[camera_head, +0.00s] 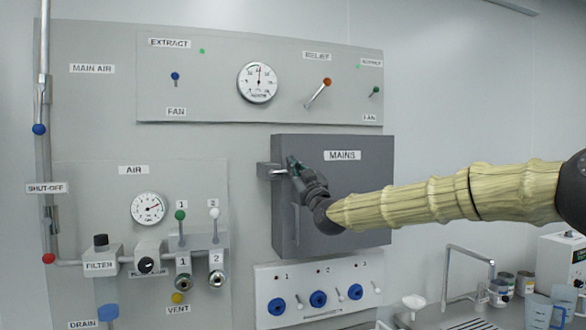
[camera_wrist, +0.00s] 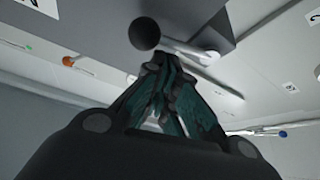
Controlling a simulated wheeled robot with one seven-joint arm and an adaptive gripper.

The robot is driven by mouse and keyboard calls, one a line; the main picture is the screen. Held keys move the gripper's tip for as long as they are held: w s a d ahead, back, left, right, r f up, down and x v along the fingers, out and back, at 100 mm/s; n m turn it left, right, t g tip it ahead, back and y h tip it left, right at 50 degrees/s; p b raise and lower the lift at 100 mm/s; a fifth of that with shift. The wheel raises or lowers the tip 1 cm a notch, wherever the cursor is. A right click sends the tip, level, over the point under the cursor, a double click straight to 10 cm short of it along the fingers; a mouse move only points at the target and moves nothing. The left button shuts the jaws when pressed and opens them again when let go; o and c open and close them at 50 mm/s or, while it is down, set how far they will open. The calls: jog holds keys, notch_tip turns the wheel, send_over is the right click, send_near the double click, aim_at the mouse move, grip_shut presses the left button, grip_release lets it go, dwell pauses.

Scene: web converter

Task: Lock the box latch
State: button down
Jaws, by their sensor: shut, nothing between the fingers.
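The dark grey box labelled MAINS (camera_head: 365,185) is mounted on the wall panel. In the wrist view my gripper (camera_wrist: 158,75) is shut with nothing held. A dark round knob (camera_wrist: 144,34) and a pale bar (camera_wrist: 190,50) lie just beyond its tips. Whether the tips touch the bar, I cannot tell.
The RELIEF lever (camera_head: 318,92) and a gauge (camera_head: 257,82) are above the box. Blue knobs (camera_head: 318,299) with small switches are below it. Valves 1 and 2 (camera_head: 198,225) are at the left. A sink tap (camera_head: 468,255) and jugs (camera_head: 538,310) are at lower right.

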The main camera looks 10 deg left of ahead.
jog(key=shift+w+f+m+t+h+b, duration=0.2)
jog(key=shift+f+m+t+h+b, duration=0.3)
jog(key=shift+m+b, duration=0.7)
jog(key=shift+f, duration=0.15)
jog(key=shift+s, duration=0.1)
